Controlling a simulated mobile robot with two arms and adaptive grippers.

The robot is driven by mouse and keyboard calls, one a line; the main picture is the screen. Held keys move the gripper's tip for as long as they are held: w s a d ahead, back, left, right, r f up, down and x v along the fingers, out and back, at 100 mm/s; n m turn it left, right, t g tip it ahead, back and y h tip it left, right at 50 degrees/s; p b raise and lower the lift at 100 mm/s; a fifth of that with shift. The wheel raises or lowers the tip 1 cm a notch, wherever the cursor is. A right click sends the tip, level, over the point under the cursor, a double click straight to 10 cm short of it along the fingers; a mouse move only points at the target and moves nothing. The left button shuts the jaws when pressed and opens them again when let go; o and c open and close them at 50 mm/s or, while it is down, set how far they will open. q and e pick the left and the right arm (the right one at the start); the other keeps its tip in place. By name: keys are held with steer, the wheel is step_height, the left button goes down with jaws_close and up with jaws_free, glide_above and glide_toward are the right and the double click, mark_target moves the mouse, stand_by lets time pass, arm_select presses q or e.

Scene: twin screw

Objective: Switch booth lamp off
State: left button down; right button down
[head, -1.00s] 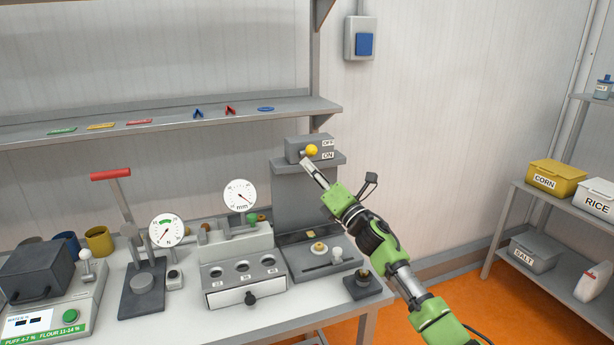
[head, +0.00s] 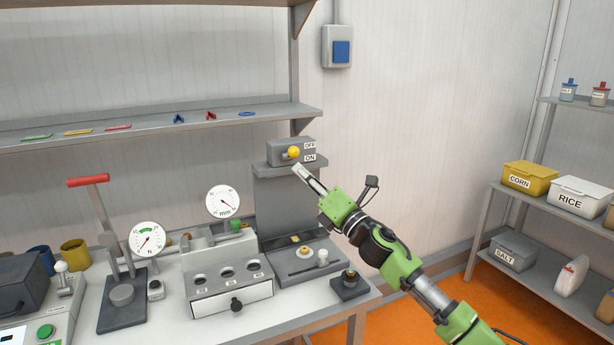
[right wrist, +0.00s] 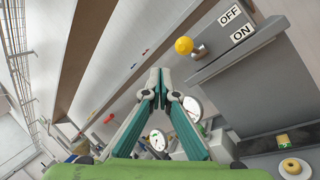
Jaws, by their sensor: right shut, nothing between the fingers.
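The lamp switch (head: 277,154) is a grey box on top of a grey upright booth panel (head: 283,205), with a lever ending in a yellow ball knob (head: 293,152). An OFF label sits above an ON label at its right side; I cannot tell surely which label the lever points to. The knob (right wrist: 184,45) also shows in the right wrist view, right of the fingertips. My right gripper (head: 297,170) is shut and empty just below the knob, apart from it. Its closed fingers (right wrist: 158,75) show in the right wrist view. My left gripper is out of view.
Below the switch are a drawer unit (head: 230,290) and dial gauges (head: 223,201) on the table. A wall shelf (head: 150,128) runs at left. A blue wall switch (head: 342,51) hangs above right. A rack with bins (head: 528,178) stands at right.

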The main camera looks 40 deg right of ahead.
steer(key=shift+s+a+r, duration=0.2)
steer(key=shift+s+r, duration=0.35)
steer(key=shift+s, duration=0.3)
steer(key=shift+a, duration=0.1)
